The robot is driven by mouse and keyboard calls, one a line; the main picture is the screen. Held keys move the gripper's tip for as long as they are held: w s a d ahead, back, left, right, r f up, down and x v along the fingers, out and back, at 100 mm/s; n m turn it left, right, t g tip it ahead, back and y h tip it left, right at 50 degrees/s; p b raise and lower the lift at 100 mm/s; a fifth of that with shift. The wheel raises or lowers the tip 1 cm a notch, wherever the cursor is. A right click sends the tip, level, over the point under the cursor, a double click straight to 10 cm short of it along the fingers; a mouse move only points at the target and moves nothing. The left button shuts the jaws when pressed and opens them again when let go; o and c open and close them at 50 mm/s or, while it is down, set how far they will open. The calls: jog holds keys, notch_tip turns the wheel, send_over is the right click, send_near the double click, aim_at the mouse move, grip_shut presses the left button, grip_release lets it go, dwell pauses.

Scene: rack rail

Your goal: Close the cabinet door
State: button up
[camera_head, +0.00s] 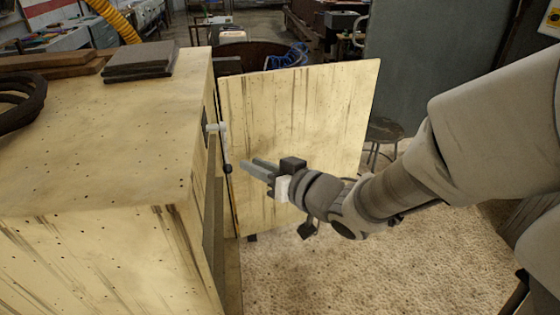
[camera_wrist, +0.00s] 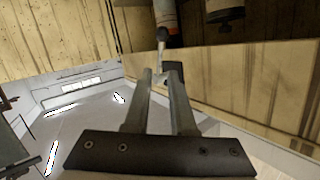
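The pale, stained wooden cabinet (camera_head: 110,140) fills the left of the head view. A wide wooden door panel (camera_head: 310,115) stands swung out from the cabinet's front, at a large angle to it. A lever handle (camera_head: 223,145) with a dark ball end sits by the cabinet's front edge; the ball (camera_wrist: 162,33) also shows in the wrist view, just beyond the fingertips. My gripper (camera_head: 252,167) is in front of the panel, close to the ball end. Its two fingers (camera_wrist: 164,76) are apart with a gap between them. I cannot tell whether they touch the lever.
Dark flat slabs (camera_head: 140,60) and a dark ring (camera_head: 20,100) lie on the cabinet top. A stool (camera_head: 384,132) stands behind the panel's right edge. Speckled floor (camera_head: 350,275) is clear in front of the panel.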

jog(key=b+v, duration=0.6)
dwell(0.4)
jog(key=shift+s+d+f+b, duration=0.1)
jog(key=shift+f+b, duration=0.05)
jog(key=shift+b, duration=0.25)
